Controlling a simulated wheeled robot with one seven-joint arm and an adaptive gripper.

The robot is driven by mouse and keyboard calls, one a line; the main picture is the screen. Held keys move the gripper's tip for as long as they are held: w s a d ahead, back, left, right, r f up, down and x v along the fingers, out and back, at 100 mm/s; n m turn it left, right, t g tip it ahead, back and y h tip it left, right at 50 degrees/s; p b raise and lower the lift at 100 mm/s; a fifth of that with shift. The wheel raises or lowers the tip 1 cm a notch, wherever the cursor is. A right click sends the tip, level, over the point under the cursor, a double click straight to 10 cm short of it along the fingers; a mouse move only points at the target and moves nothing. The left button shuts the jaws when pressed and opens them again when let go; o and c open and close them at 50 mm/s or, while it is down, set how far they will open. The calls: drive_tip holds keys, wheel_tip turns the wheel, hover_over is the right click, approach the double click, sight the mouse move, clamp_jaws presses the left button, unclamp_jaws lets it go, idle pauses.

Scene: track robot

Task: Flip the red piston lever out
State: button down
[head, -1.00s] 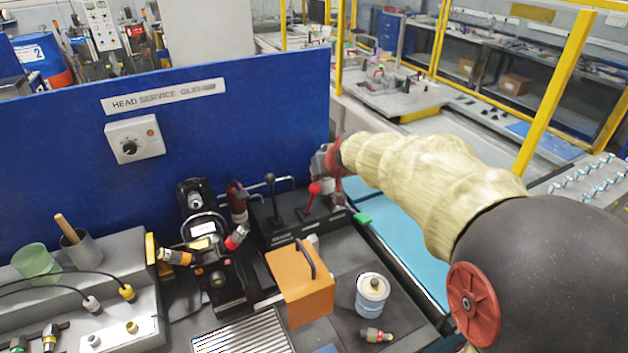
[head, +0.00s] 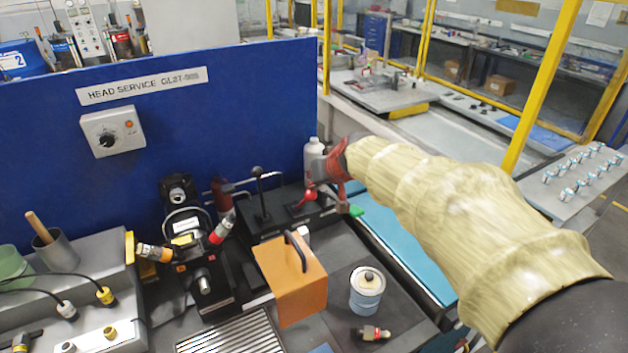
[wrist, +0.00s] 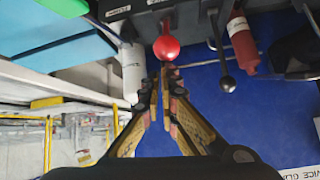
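The red piston lever, with a round red knob (head: 308,195), stands on the black valve block (head: 285,222) at the foot of the blue panel. Its stem looks strongly tilted towards the front of the bench. My gripper (head: 318,182) is right behind and beside the knob. In the wrist view, the red knob (wrist: 166,47) is just beyond my fingertips (wrist: 160,72). The fingers are together with nothing visible between them. They are very close to the knob; I cannot tell whether they touch it.
A black-knobbed lever (head: 257,171) stands upright left of the red one. A white bottle (head: 312,160) is behind my gripper. An orange box (head: 290,282) and a small tin (head: 367,289) stand in front. A blue panel (head: 200,120) bounds the back.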

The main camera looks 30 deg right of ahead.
drive_tip(key=shift+s+a+f, duration=0.1)
drive_tip(key=shift+s+f, duration=0.1)
drive_tip(key=shift+f, duration=0.3)
drive_tip(key=shift+s+a+f, duration=0.1)
drive_tip(key=shift+s+f, duration=0.05)
drive_tip(key=shift+f, duration=0.35)
drive_tip(key=shift+r, duration=0.1)
drive_tip(key=w+d+r+p, duration=0.1)
drive_tip(key=w+r+p, duration=0.2)
drive_tip(key=r, duration=0.1)
drive_tip(key=s+r, duration=0.4)
drive_tip(key=s, duration=0.5)
drive_tip(key=shift+a+r+p, duration=0.25)
drive_tip(key=shift+p, duration=0.2)
drive_tip(key=shift+s, duration=0.1)
